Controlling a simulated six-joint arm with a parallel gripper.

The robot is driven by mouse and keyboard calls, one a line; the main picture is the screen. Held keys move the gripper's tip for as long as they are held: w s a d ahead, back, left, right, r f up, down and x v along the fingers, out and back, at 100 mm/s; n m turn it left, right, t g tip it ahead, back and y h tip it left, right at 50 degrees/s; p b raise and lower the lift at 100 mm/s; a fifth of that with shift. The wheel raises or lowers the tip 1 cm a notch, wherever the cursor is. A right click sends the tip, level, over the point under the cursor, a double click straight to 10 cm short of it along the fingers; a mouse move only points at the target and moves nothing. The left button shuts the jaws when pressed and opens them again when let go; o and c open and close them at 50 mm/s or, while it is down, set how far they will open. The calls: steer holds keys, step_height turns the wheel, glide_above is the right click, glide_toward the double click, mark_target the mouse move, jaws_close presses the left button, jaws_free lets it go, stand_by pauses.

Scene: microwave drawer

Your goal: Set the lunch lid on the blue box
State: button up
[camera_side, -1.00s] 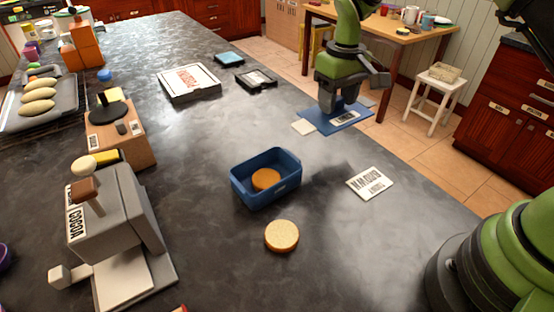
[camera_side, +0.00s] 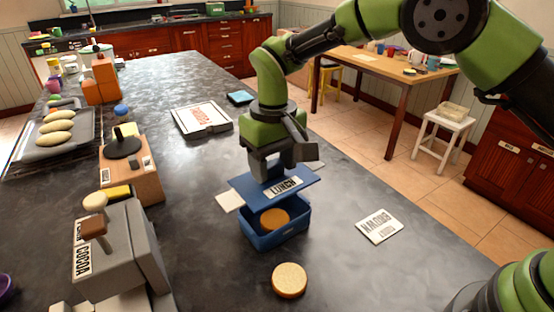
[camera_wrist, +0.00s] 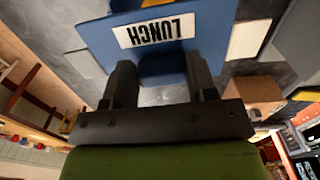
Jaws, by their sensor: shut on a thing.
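The lid hides part of the box's far rim. A round orange-brown item (camera_side: 274,218) shows inside the box. In the wrist view the lid (camera_wrist: 215,38) sits at the fingertips, its label upside down.
A round tan biscuit (camera_side: 289,280) lies in front of the box. A white BROWN card (camera_side: 379,226) lies to the right. A cocoa machine (camera_side: 118,245) and a wooden block stand (camera_side: 140,178) are on the left. A white flat box (camera_side: 201,118) lies behind.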

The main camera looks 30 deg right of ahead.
mark_target(274, 178)
steer(key=shift+f, duration=2.9)
steer(key=shift+f, duration=0.5)
steer(key=o, duration=1.4)
steer(key=shift+c, duration=0.2)
steer(key=shift+r, duration=3.5)
